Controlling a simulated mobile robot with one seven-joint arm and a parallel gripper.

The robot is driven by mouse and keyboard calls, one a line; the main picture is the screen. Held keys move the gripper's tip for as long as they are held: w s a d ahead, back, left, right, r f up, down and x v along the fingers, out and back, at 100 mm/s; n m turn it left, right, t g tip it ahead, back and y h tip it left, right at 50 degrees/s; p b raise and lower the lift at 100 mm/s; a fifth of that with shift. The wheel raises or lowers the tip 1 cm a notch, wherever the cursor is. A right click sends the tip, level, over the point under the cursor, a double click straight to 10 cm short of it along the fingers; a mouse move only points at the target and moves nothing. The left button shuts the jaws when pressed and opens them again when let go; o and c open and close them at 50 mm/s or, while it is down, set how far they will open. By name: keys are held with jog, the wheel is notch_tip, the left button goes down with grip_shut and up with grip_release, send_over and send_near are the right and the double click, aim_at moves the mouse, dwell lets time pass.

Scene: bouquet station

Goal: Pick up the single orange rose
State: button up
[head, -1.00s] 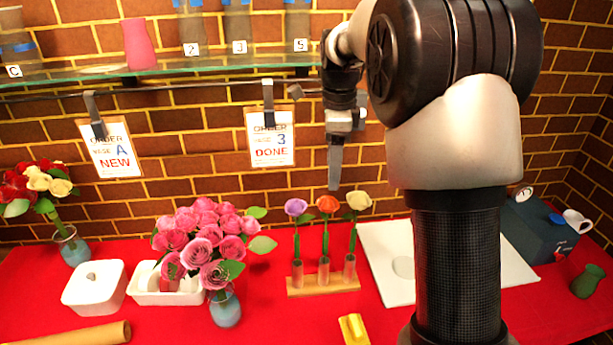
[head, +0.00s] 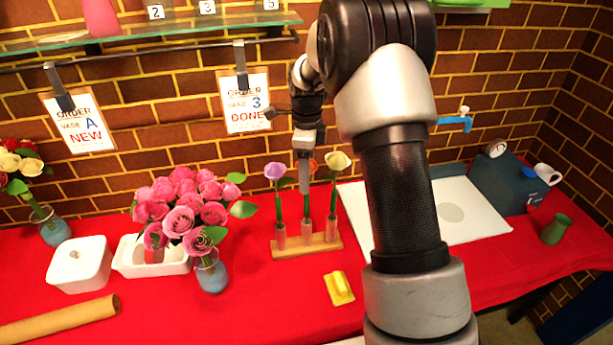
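The single orange rose (head: 313,165) stands in the middle tube of a small wooden stand (head: 283,249) on the red table. Its bloom is mostly hidden behind my gripper (head: 304,188); only a bit of orange shows at the right side. Its stem and tube show below. A purple rose (head: 275,171) stands to its left and a cream rose (head: 339,161) to its right. My gripper points down in front of or at the orange bloom. I cannot tell whether it touches the rose, or whether its fingers are open.
A bouquet of pink roses in a blue vase (head: 211,276) stands left of the stand. A yellow object (head: 339,288) lies in front of it. A white board (head: 470,208) lies to the right, partly behind my arm. Order cards (head: 246,101) hang behind.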

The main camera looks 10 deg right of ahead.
send_over(306, 206)
jog(key=f, duration=0.3)
jog(key=w+f, duration=0.1)
jog(key=f, duration=0.1)
jog(key=shift+d+p, duration=0.15)
jog(key=shift+p, duration=0.15)
jog(key=c, duration=1)
